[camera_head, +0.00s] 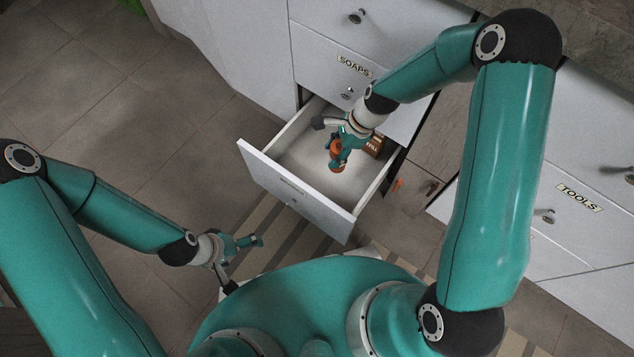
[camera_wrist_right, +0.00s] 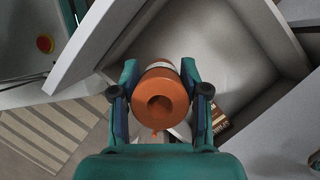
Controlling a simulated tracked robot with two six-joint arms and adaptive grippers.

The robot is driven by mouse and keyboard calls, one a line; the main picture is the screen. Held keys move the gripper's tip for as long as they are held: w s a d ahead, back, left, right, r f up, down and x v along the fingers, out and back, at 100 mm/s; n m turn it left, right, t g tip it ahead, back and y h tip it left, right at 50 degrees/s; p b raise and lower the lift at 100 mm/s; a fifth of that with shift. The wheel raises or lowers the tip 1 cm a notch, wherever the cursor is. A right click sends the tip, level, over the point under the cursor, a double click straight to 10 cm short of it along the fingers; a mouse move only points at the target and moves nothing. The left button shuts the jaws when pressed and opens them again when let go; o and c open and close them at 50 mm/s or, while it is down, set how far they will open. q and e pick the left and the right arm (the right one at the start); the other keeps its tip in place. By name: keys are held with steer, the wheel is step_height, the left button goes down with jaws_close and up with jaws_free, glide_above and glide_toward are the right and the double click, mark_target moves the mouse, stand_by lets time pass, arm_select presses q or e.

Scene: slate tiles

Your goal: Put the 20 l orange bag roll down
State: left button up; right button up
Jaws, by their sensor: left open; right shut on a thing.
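The orange bag roll (camera_wrist_right: 160,99) is between the two fingers of my right gripper (camera_wrist_right: 160,105) in the right wrist view, its hollow end facing the camera. Whether the roll touches the drawer floor I cannot tell. My left gripper (camera_head: 243,262) is open and empty, outside the drawer at its lower left.
A brown box marked with white letters (camera_head: 373,146) stands in the drawer's right back corner. The drawer's left part is bare. Closed drawers labelled SOAPS (camera_head: 354,66) and TOOLS (camera_head: 580,198) are nearby. A striped mat (camera_head: 262,232) lies in front.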

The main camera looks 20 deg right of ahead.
steer(key=shift+w+a+f+b, duration=0.1)
steer(key=shift+f+b, duration=1.9)
steer(key=shift+f, duration=3)
steer(key=shift+a+f+b, duration=0.1)
steer(key=shift+f+b, duration=1.9)
steer(key=shift+f, duration=2.95)
steer(key=o, duration=1.2)
steer(key=shift+f, duration=0.1)
steer(key=shift+d+r+p, duration=0.15)
steer(key=shift+r+p, duration=0.15)
steer(key=shift+r, duration=0.2)
steer(key=p+v, duration=0.5)
steer(key=v, duration=0.6)
steer(key=shift+r, duration=0.1)
